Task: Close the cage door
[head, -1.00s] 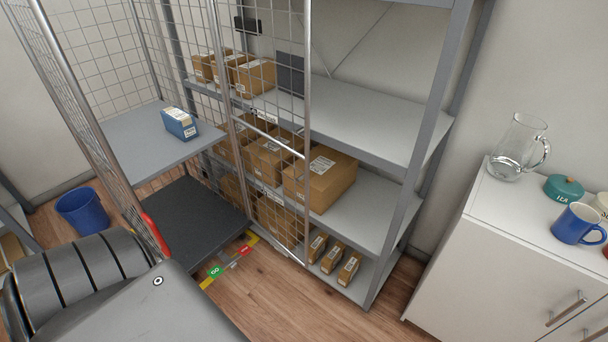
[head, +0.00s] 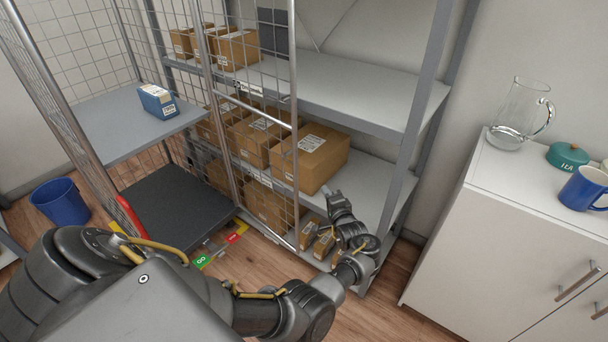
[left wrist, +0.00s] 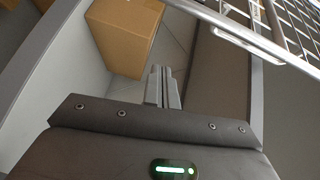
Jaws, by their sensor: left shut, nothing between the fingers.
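The cage door (head: 296,154), a wire mesh panel in a grey tube frame, stands open at the right side of the cage, in front of the shelving. Its tube frame and mesh also cross the upper right of the left wrist view (left wrist: 235,33). The cage (head: 75,122) has a grey shelf with a blue box (head: 157,100) on it and a dark base. My left gripper (head: 328,190) is shut and empty, just right of the door's free edge, with no contact visible. Its closed fingers show in the left wrist view (left wrist: 163,72). My right gripper is out of view.
Grey shelving (head: 385,95) holds several cardboard boxes (head: 312,158) behind the door and close to my left gripper. A white cabinet (head: 500,230) with a glass jug (head: 522,115) and blue mug (head: 583,188) stands right. A blue bin (head: 60,203) is left.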

